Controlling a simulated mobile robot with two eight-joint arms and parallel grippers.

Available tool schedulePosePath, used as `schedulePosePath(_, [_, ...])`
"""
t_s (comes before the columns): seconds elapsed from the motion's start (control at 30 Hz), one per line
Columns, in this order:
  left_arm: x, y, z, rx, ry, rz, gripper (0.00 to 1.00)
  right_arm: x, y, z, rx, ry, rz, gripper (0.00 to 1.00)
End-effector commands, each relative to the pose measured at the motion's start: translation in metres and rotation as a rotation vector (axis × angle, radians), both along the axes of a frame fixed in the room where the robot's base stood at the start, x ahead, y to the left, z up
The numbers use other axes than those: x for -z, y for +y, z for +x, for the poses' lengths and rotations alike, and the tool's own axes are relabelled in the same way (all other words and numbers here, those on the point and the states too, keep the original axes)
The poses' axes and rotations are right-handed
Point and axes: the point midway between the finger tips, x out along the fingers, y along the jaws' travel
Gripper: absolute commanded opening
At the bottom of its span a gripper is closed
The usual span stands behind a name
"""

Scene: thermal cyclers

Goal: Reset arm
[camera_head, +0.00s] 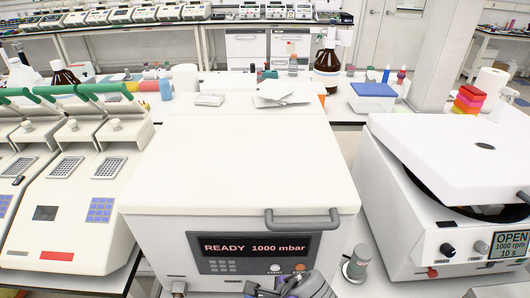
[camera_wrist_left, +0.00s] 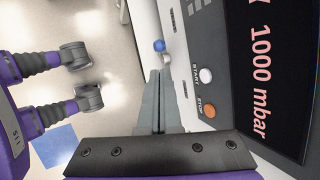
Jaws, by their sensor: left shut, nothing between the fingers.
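My left gripper shows in the left wrist view (camera_wrist_left: 158,75), its two grey fingers pressed together with nothing between them. It is beside the front panel (camera_wrist_left: 195,45) of the white box-shaped machine, left of the white START button (camera_wrist_left: 206,75) and orange STOP button (camera_wrist_left: 209,111) in that view. In the head view, grey and purple parts of my arm show at the bottom edge, in front of the machine's panel. Its fingertips cannot be made out there. The machine's lid (camera_head: 240,150) is down, and its display (camera_head: 250,247) reads READY 1000 mbar.
A centrifuge (camera_head: 440,230) with a raised lid and an OPEN display stands at the right. Thermal cyclers (camera_head: 75,195) with green-handled lids stand at the left. A small grey cylinder (camera_head: 357,263) stands between the machine and centrifuge. Bottles and papers (camera_head: 283,92) are behind.

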Motion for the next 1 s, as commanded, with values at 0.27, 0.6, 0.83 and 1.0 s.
schedulePosePath(0.27, [-0.016, 0.082, -0.012, -0.417, -0.045, -0.264, 0.00, -0.027, 0.000, 0.004, 0.000, -0.009, 0.000, 0.00])
schedulePosePath(0.6, [-0.042, 0.173, -0.051, -1.237, -0.246, -0.793, 0.00, -0.072, 0.000, 0.015, 0.000, -0.030, 0.000, 0.00])
schedulePosePath(0.83, [-0.046, 0.187, -0.057, -1.422, -0.311, -0.925, 0.00, -0.079, 0.000, 0.017, 0.000, -0.034, 0.000, 0.00])
schedulePosePath(1.0, [-0.045, 0.187, -0.057, -1.427, -0.312, -0.929, 0.00, -0.078, 0.000, 0.016, 0.000, -0.033, 0.000, 0.00])
